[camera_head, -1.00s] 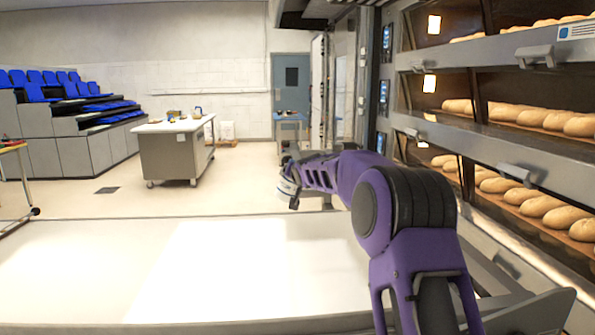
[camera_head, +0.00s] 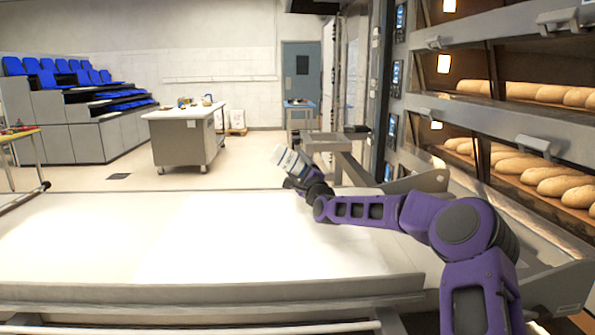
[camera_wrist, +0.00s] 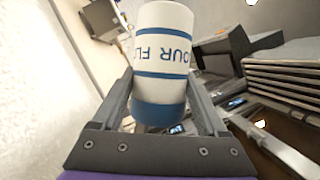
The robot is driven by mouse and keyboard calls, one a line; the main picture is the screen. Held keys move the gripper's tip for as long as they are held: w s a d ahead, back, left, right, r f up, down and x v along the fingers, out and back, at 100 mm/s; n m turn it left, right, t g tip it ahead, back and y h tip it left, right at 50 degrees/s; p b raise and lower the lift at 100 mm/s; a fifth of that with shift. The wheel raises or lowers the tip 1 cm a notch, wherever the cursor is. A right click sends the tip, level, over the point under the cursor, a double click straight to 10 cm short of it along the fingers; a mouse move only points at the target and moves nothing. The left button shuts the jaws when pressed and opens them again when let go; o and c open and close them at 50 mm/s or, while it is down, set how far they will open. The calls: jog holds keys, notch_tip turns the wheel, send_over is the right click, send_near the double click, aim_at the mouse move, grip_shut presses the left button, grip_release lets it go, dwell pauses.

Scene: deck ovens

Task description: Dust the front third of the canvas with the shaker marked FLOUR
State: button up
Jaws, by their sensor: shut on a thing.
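The shaker (camera_head: 291,162) is a white cylinder with blue bands. In the wrist view the shaker (camera_wrist: 163,60) shows upside-down lettering, partly cut off, that fits FLOUR. My gripper (camera_head: 300,176) is shut on it, with one finger on each side in the wrist view. In the head view the shaker is tilted, its far end pointing up and left, over the far right part of the pale canvas (camera_head: 215,240). The canvas lies flat across the foreground, with a brighter patch at its middle. I cannot make out flour on it.
Deck ovens with loaves (camera_head: 520,165) line the right side. A grey bench (camera_head: 325,142) stands beyond the canvas. A steel worktable (camera_head: 185,140) stands farther back, with blue seats (camera_head: 75,68) at the left. The canvas surface is clear of objects.

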jog(key=shift+d+r+p, duration=0.1)
jog(key=shift+d+p, duration=0.25)
jog(key=shift+d, duration=0.05)
jog(key=shift+d+p, duration=1)
jog(key=shift+d, duration=2.5)
jog(key=a+p, duration=0.2)
jog(key=a, duration=0.5)
jog(key=shift+a, duration=0.3)
jog(key=shift+d+f, duration=0.1)
jog(key=shift+f, duration=0.1)
jog(key=d+b, duration=0.2)
jog(key=d, duration=0.6)
jog(key=d+r+n+g+h+p, duration=0.3)
jog(key=r+n+g+h+p, duration=0.2)
jog(key=n, duration=1.4)
notch_tip(320, 180, up, 3)
jog(key=shift+s+d+f+g+h, duration=0.15)
jog(key=shift+s+g+h, duration=0.35)
jog(key=shift+h, duration=0.3)
